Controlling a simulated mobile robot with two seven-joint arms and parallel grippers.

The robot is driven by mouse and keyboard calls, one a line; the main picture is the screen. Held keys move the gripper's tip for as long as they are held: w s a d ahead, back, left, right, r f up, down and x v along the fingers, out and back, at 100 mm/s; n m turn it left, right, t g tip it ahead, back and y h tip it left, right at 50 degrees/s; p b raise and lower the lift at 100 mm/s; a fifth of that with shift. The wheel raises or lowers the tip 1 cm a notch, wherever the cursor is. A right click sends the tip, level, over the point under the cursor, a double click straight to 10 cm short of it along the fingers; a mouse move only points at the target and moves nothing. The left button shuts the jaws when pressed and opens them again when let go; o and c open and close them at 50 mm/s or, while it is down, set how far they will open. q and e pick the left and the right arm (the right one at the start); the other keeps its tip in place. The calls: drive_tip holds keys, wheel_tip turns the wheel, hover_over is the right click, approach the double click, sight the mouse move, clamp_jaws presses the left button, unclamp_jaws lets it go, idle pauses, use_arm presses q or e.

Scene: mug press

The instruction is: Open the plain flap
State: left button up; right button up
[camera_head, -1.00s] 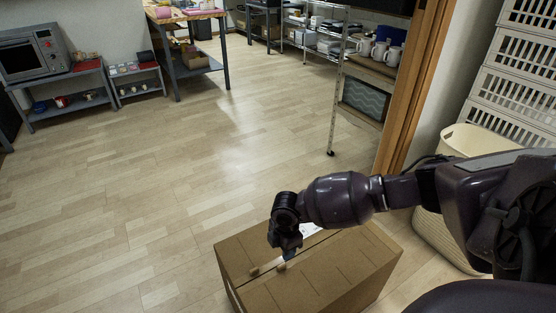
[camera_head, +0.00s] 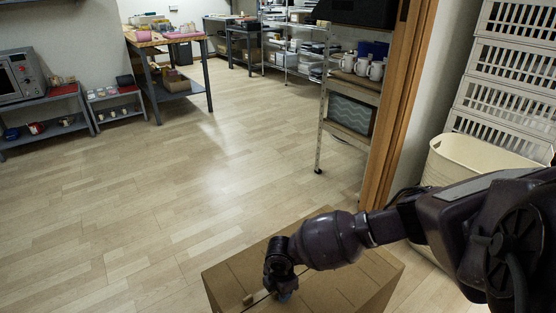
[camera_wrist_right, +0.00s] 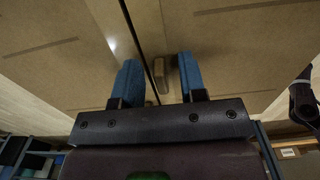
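A brown cardboard box (camera_head: 345,290) stands on the floor at the bottom of the head view. Its top flaps look closed and meet at a dark seam. In the right wrist view a box flap (camera_wrist_right: 225,50) lies right of the seam and carries printed lines. My right gripper (camera_head: 281,292) is low over the box top. In the wrist view its blue fingers (camera_wrist_right: 158,62) are open, one on each side of a small brown tab (camera_wrist_right: 159,75) beside the seam; contact cannot be told. Another small tab (camera_head: 249,298) shows left of the gripper. My left gripper is out of view.
A cream basket (camera_head: 475,158) and stacked white crates (camera_head: 510,80) stand at the right. A wooden door frame (camera_head: 400,110) and a wire shelf with mugs (camera_head: 362,68) are behind. The floor (camera_head: 150,210) left of the box is clear.

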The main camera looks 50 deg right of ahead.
drive_tip(key=shift+c, duration=0.4)
clamp_jaws()
